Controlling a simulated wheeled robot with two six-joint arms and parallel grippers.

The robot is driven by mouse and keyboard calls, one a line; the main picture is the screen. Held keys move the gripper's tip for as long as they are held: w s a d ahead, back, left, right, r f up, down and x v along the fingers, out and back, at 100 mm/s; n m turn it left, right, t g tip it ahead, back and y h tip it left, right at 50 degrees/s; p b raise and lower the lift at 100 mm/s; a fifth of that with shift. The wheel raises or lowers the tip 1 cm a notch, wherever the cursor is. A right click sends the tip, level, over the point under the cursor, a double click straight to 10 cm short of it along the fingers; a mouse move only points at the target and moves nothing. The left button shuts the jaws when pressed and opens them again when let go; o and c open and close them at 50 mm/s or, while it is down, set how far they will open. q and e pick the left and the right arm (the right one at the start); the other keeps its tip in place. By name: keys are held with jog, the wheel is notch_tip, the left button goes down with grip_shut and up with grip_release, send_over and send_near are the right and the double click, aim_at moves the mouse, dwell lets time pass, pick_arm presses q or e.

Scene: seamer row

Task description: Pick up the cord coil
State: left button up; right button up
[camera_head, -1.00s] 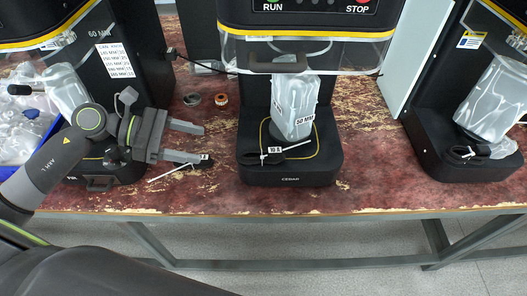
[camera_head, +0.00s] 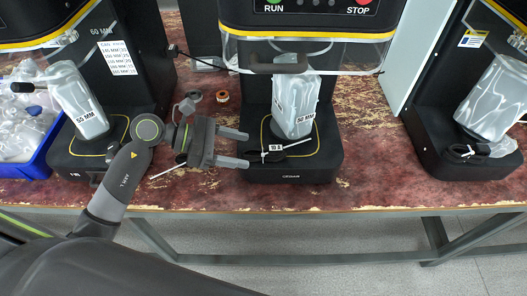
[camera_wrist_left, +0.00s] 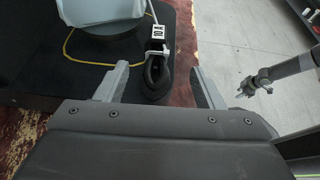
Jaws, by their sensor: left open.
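A black cord coil (camera_head: 290,155) with a white tie and a white tag lies on the black base of the middle machine, before a clear jar-like part (camera_head: 295,104). My left gripper (camera_head: 243,148) is open, its two fingers pointing right at the coil's left end in the head view. In the left wrist view the coil (camera_wrist_left: 155,75) lies between the two open fingers (camera_wrist_left: 160,80), its near end close to their tips, with no finger seen pressing on it. My right arm's gripper (camera_wrist_left: 256,83) shows small in the left wrist view, its jaws too small to read.
A similar machine base with a dark coil (camera_head: 462,151) stands at right. A blue bin (camera_head: 38,165) of clear parts is at far left. An orange-rimmed roll (camera_head: 222,96) lies on the worn red bench (camera_head: 375,150). The bench's front edge is close.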

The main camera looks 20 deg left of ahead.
aim_at(256, 151)
pick_arm(q)
jog(key=shift+w+p+x, duration=0.1)
jog(key=shift+p+x, duration=0.2)
jog(key=shift+x, duration=0.8)
jog(key=shift+w+p+x, duration=0.15)
jog(key=shift+p+x, duration=0.15)
jog(key=shift+x, duration=0.8)
jog(key=shift+w+d+f, duration=0.1)
jog(key=shift+d, duration=0.35)
jog(key=c, duration=1.2)
